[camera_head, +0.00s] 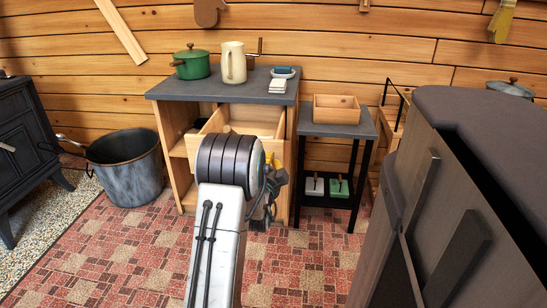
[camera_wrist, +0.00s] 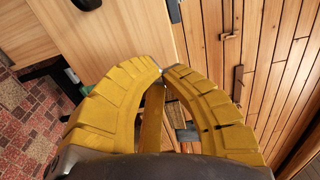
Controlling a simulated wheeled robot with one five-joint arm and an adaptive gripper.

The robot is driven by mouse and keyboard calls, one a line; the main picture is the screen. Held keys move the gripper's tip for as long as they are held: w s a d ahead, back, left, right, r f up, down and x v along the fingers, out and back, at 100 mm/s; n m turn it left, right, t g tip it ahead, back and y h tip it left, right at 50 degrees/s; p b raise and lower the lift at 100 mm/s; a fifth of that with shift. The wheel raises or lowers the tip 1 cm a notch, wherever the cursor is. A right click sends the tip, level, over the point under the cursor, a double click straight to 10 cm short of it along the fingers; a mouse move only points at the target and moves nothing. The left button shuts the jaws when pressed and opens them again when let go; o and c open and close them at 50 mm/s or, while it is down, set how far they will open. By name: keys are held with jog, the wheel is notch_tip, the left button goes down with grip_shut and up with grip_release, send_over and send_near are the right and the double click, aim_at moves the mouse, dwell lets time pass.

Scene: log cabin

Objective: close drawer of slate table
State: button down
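The slate table (camera_head: 180,89) is a wooden cabinet with a dark grey top against the log wall. Its drawer (camera_head: 255,119) is pulled out below the top, and its light interior shows. My arm stands in front and hides most of the drawer front. My gripper shows as a little yellow (camera_head: 271,163) near the drawer's right front; its fingertips are hidden there. In the wrist view my gripper's yellow fingers (camera_wrist: 161,71) meet at the tips, close to a pale wooden panel (camera_wrist: 110,40). I cannot tell whether they touch the panel. I see nothing clearly held.
A green pot (camera_head: 192,65), a cream pitcher (camera_head: 233,63) and a small dish (camera_head: 283,72) stand on top. A small side table (camera_head: 338,129) with a wooden box (camera_head: 336,109) stands right. A metal tub (camera_head: 127,168) stands left; dark furniture (camera_head: 470,200) fills the right foreground.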

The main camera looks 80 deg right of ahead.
aim_at(274, 147)
jog(key=d+b, duration=0.1)
jog(key=d, duration=0.1)
jog(key=d+b, duration=0.1)
jog(key=shift+d+f+b, duration=0.15)
jog(key=shift+f+b, duration=0.1)
jog(key=shift+b, duration=0.05)
jog(key=shift+d+r+b, duration=0.2)
jog(key=shift+d+b, duration=1.05)
jog(key=shift+b, duration=0.15)
jog(key=shift+d, duration=0.1)
